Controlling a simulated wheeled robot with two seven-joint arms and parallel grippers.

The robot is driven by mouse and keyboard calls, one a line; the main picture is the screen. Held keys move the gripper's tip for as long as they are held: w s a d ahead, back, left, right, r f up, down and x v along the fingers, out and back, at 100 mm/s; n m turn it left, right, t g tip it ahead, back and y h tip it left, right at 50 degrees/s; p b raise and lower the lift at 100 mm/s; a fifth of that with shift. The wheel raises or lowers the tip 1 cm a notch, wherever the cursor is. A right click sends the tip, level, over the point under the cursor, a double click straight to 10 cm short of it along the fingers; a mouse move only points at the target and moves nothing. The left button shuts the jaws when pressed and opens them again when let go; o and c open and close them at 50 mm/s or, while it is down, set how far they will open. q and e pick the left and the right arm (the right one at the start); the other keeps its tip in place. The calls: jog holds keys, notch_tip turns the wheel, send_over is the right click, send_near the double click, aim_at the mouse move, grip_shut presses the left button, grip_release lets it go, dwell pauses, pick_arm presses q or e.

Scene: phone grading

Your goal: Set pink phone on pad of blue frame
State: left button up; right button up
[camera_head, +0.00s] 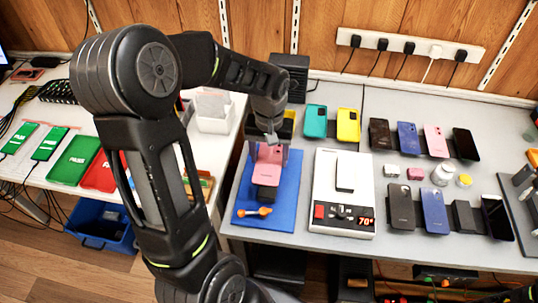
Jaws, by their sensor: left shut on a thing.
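The pink phone (268,160) is between the fingers of my left gripper (268,153), which is shut on it. The phone is over the blue frame (287,203), a flat blue base on the grey table. A dark pad (265,193) shows at the phone's near end. I cannot tell whether the phone touches the pad. My left arm crosses the view from the bottom and hides part of the left table. My right gripper is not in view.
A white heating station (343,222) with a lit display stands right of the blue frame. Teal (316,121) and yellow (348,125) cases lie behind it. Several phones, including another pink one (436,141), lie further right. A white bin (213,111) is behind my arm.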

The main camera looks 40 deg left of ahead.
pick_arm(q)
jog(key=shift+f+b, duration=2.2)
jog(key=shift+f, duration=0.75)
jog(key=shift+f+b, duration=0.7)
jog(key=shift+f, duration=0.25)
jog(key=shift+f+b, duration=0.4)
jog(key=shift+b, duration=0.05)
jog(key=o, duration=1.8)
jog(key=shift+r, duration=0.25)
jog(key=shift+r+p, duration=0.35)
jog(key=shift+p, duration=0.05)
jog(key=shift+r, duration=0.1)
